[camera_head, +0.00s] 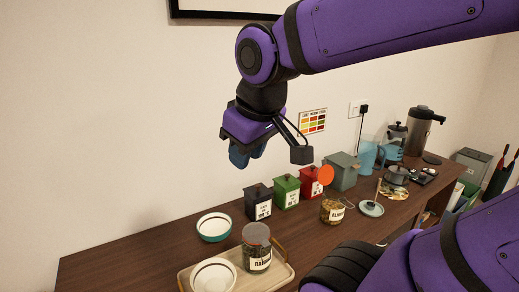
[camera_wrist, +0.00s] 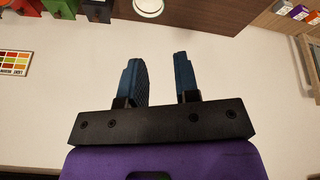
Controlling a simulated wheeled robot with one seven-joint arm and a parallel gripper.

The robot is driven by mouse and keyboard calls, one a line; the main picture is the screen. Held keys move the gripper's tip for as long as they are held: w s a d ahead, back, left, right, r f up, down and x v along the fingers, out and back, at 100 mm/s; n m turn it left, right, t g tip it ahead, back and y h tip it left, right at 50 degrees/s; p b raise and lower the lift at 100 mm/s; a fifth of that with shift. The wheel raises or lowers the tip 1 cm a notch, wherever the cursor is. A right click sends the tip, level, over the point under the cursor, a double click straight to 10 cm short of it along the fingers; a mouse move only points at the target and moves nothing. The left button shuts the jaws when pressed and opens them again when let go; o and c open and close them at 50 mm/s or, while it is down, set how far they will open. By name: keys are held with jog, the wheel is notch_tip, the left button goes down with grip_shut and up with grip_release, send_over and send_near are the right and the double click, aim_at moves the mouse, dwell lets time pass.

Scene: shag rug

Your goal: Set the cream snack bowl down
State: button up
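A cream bowl (camera_head: 213,277) sits on a pale tray with handles (camera_head: 270,280) at the near left of the counter. Its lower part is cut off by the picture edge. My gripper (camera_head: 246,154) hangs in the air well above the counter, apart from the bowl. In the wrist view, the two blue fingers of my gripper (camera_wrist: 160,58) stand apart with nothing between them.
A teal-sided bowl (camera_head: 214,228) stands just behind the tray, and a labelled jar (camera_head: 257,250) is beside the cream bowl. Black (camera_head: 259,203), green (camera_head: 286,191) and red (camera_head: 311,184) boxes stand along the wall. Some bare counter lies left of the bowls.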

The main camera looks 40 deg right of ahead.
jog(key=shift+s+d+r+m+t+y, duration=0.1)
jog(key=shift+s+r+m+t, duration=0.15)
jog(key=shift+s, duration=0.25)
jog(key=shift+s+d+r+m+t+y, duration=0.1)
jog(key=shift+s+m, duration=0.25)
jog(key=shift+s, duration=0.15)
jog(key=shift+s+r+m+t+y, duration=0.1)
jog(key=shift+s+r+m+t, duration=0.15)
jog(key=shift+s, duration=0.25)
